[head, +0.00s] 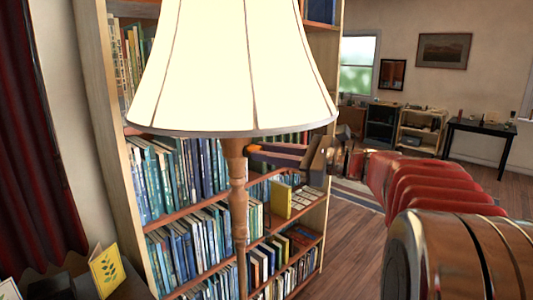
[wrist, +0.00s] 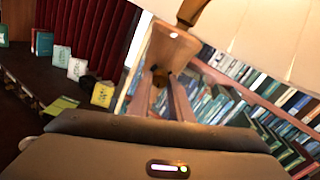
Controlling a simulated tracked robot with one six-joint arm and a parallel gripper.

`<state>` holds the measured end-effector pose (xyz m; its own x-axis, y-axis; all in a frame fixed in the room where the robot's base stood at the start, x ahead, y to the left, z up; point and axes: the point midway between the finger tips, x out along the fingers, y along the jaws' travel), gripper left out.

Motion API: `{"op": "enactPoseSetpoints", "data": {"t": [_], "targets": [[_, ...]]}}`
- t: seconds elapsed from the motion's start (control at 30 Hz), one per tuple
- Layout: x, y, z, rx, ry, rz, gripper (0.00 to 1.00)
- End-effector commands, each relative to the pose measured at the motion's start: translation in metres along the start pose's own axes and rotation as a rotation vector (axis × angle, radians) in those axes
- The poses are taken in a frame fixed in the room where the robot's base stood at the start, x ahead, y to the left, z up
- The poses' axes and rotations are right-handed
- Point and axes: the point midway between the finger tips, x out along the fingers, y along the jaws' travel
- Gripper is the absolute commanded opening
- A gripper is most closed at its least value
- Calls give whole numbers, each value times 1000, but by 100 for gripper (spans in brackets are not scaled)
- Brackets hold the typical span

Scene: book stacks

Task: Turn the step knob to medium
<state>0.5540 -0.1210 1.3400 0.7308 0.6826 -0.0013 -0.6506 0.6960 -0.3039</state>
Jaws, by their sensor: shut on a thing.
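A floor lamp with a lit cream shade (head: 235,75) and a turned wooden post (head: 238,190) stands in front of me in the head view. In the wrist view its wooden neck (wrist: 172,45) is close ahead, with a small dark step knob (wrist: 160,76) low on it. My gripper (head: 252,151) reaches in from the right, just under the shade, its fingertips at the post. In the wrist view my gripper (wrist: 161,82) is shut on the knob. The fingers partly hide the knob, and I cannot read its setting.
A tall bookcase (head: 108,150) full of books stands close behind the lamp. A red curtain (head: 35,130) hangs at the left, with a yellow card (head: 106,270) below it. Open wooden floor (head: 345,250) lies to the right, with a dark table (head: 480,127) farther back.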

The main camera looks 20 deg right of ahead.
Motion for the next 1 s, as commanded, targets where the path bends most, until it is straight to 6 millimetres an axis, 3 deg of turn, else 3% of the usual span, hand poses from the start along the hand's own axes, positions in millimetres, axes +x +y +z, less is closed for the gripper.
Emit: {"op": "enactPoseSetpoints", "data": {"t": [0.67, 0.7, 0.93, 1.0], "targets": [[1, 2, -5, 91, 4, 6, 0], [1, 2, -5, 91, 4, 6, 22], [1, 2, -2, 87, 1, 4, 38], [1, 1, -2, 86, 0, 3, 38]]}}
